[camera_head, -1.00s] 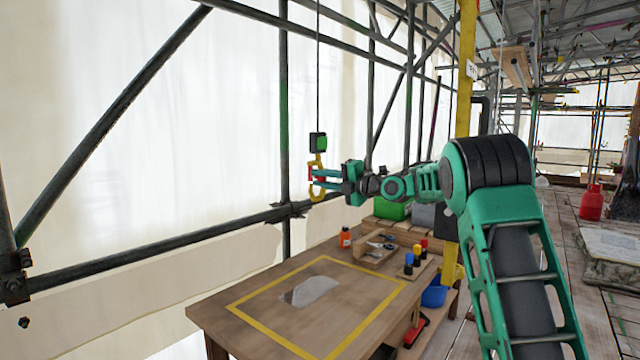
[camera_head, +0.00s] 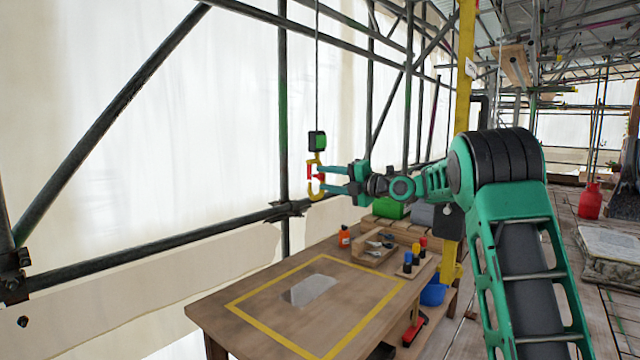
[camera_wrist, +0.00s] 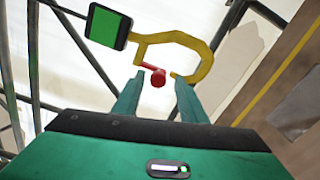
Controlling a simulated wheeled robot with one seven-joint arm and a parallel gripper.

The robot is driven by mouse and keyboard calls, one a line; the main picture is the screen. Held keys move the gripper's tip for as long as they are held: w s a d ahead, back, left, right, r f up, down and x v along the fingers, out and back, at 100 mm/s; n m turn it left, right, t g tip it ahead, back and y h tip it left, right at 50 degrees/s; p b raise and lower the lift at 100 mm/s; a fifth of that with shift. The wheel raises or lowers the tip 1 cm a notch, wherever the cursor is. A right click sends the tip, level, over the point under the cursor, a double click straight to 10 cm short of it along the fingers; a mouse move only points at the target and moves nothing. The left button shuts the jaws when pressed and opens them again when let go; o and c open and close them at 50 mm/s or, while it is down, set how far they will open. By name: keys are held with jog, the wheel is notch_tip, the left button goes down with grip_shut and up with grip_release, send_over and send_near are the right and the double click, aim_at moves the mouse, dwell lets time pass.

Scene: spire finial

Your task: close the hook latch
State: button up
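The yellow crane hook (camera_head: 317,196) hangs from a black and green block (camera_head: 317,141) on a thin cable above the workbench. It also shows in the wrist view (camera_wrist: 208,62). Its red latch (camera_wrist: 158,79) shows at the mouth of the hook, with a small gap visible between its red knob and the yellow tip. My gripper (camera_head: 319,178) is level with the hook, to its right. In the wrist view my gripper (camera_wrist: 160,80) is open, with one finger on each side of the red knob. Whether either finger touches it I cannot tell.
The wooden workbench (camera_head: 215,317) with a yellow taped outline is below. An orange bottle (camera_head: 344,237), a wooden tray and several coloured-capped items stand at its back. Scaffold tubes (camera_head: 284,90) pass behind the hook. A yellow post (camera_head: 464,75) stands behind my arm.

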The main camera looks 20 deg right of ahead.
jog(key=v, duration=0.8)
jog(key=shift+f, duration=0.15)
jog(key=s+d+f+m+g+h, duration=0.3)
jog(key=s+d+f+m+h, duration=0.15)
jog(key=s+f+m, duration=0.55)
jog(key=s+d+f+m+g+h, duration=0.4)
jog(key=s+m, duration=0.4)
jog(key=s, duration=0.5)
jog(key=s+f+m+g, duration=0.2)
jog(key=s+f+m, duration=0.2)
jog(key=s, duration=0.7)
jog(key=s+f+m+g+h, duration=0.1)
jog(key=s+f+m+g, duration=0.2)
jog(key=s+m, duration=0.4)
jog(key=s+a+f+m+g+h, duration=0.1)
jog(key=s+f+m, duration=0.4)
jog(key=s, duration=1)
jog(key=shift+s+f+m+g, duration=0.2)
jog(key=shift+m+g, duration=0.1)
jog(key=shift+g, duration=0.6)
